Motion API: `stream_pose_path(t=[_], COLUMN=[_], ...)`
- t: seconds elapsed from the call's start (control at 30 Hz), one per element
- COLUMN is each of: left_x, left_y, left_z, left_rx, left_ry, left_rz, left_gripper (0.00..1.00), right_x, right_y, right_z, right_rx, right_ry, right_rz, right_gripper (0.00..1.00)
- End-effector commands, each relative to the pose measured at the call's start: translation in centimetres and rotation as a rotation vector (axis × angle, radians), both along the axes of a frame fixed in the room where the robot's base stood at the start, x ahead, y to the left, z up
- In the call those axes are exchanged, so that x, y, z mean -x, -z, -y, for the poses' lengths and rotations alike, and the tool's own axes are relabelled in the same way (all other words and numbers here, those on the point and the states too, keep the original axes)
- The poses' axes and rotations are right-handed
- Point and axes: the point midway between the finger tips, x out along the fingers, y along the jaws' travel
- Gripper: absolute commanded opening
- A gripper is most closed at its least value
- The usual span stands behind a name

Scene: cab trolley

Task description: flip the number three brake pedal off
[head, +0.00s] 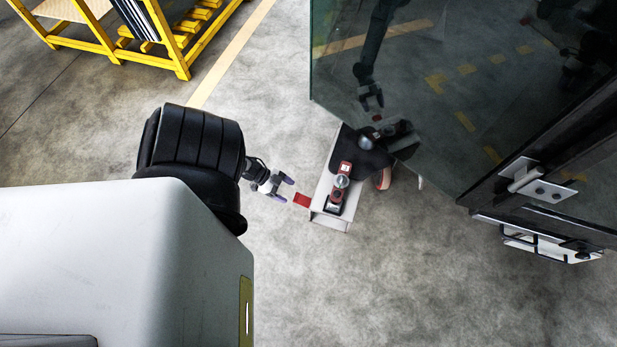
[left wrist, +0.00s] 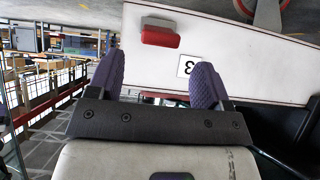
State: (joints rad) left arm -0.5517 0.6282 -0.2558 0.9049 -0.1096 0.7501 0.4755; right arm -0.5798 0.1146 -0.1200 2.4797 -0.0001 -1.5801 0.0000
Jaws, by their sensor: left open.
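The number three brake pedal is a red block (head: 302,200) sticking out from the near left end of the white trolley (head: 322,187). In the left wrist view, the red pedal (left wrist: 160,34) sits on the white panel (left wrist: 240,55), above a label with the number 3 (left wrist: 187,66) that looks upside down. My left gripper (head: 285,190) is open and empty, just left of the pedal and apart from it. Its purple fingers (left wrist: 158,64) straddle the space below the pedal in the wrist picture. The pedal's exact tilt is hard to tell.
A red and grey fitting (head: 341,188) stands on the trolley top. A dark glass panel (head: 450,90) hangs over the trolley's far side and reflects an arm. A yellow rack (head: 170,50) stands at the upper left. The floor near the trolley is clear.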

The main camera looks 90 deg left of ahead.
Motion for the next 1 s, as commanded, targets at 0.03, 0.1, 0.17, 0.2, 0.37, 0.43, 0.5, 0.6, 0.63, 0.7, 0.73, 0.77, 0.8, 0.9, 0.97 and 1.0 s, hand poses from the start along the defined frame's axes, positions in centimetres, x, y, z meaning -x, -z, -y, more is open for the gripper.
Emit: stream_pose_path(t=[0.03, 0.1, 0.17, 0.2, 0.37, 0.43, 0.5, 0.6, 0.63, 0.7, 0.73, 0.77, 0.8, 0.9, 0.97, 1.0], left_x=[0.8, 1.7, 2.4, 2.8, 4.0, 4.4, 4.5, 4.7, 4.7, 4.7, 4.7, 4.7, 4.7, 4.7, 4.7, 4.7], left_y=[-1.0, -1.7, -2.2, -2.5, -3.4, -3.6, -3.8, -3.8, -3.8, -3.8, -3.8, -3.8, -3.8, -3.8, -3.8, -3.8], left_z=[-0.4, -0.7, -1.0, -1.1, -1.7, -1.8, -1.9, -2.0, -2.0, -2.0, -2.0, -2.0, -2.0, -2.0, -2.0, -2.0], left_rx=[-0.001, -0.001, -0.001, -0.001, 0.0, 0.0, 0.0, 0.0, 0.0, 0.0, 0.0, 0.0, 0.0, 0.0, 0.0, 0.0], left_ry=[0.0, 0.001, 0.001, 0.001, 0.0, 0.0, 0.0, 0.0, 0.0, 0.001, 0.001, 0.001, 0.001, 0.001, 0.001, 0.001], left_rz=[-0.002, -0.002, -0.002, -0.002, -0.001, 0.0, 0.001, 0.001, 0.001, 0.001, 0.001, 0.001, 0.001, 0.001, 0.001, 0.001], left_gripper=[0.72, 0.72, 0.72, 0.72, 0.72, 0.72, 0.72, 0.72, 0.72, 0.72, 0.72, 0.72, 0.72, 0.72, 0.72, 0.72], right_x=[0.0, 0.0, 0.0, 0.0, 0.0, 0.0, 0.0, 0.0, 0.0, 0.0, 0.0, 0.0, 0.0, 0.0, 0.0, 0.0], right_y=[-0.7, -1.1, -1.4, -1.5, -2.0, -2.1, -2.1, -2.1, -2.1, -2.1, -2.1, -2.1, -2.1, -2.1, -2.1, -2.1], right_z=[0.0, 0.1, 0.1, 0.2, 0.3, 0.3, 0.3, 0.3, 0.3, 0.2, 0.2, 0.2, 0.2, 0.1, 0.1, 0.0], right_rx=[0.001, 0.003, 0.005, 0.007, 0.011, 0.011, 0.011, 0.009, 0.009, 0.008, 0.007, 0.007, 0.006, 0.004, 0.002, 0.001], right_ry=[-0.001, -0.002, -0.004, -0.004, -0.007, -0.007, -0.007, -0.006, -0.006, -0.006, -0.005, -0.004, -0.004, -0.002, -0.001, -0.001], right_rz=[0.0, 0.0, 0.0, 0.0, 0.001, 0.001, 0.001, 0.0, 0.0, 0.0, 0.0, 0.0, 0.0, 0.001, 0.0, 0.0], right_gripper=[0.43, 0.43, 0.43, 0.43, 0.43, 0.43, 0.43, 0.43, 0.43, 0.43, 0.43, 0.43, 0.43, 0.43, 0.43, 0.43])
